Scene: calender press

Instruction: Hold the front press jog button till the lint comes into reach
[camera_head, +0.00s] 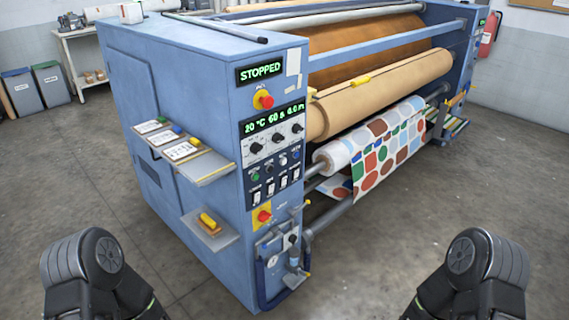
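The blue calender press (190,100) fills the middle of the head view. Its near end carries a control panel (275,160) with black knobs, small buttons and a row of switches. A green button (255,176) sits at the panel's left. The labels are too small to read, so I cannot tell which one is the jog button. The upper display (261,71) reads STOPPED. The tan felt-covered roller (390,92) runs along the front side, with a small yellow piece (361,79) on it. I cannot make out any lint. Neither gripper shows; only dark links of my arms appear.
Red emergency buttons sit above (263,100) and below (264,216) the panel. Two shelves, upper (205,163) and lower (209,231), jut from the press's left side. A roll of patterned fabric (389,145) hangs below the felt roller. The floor in front is clear.

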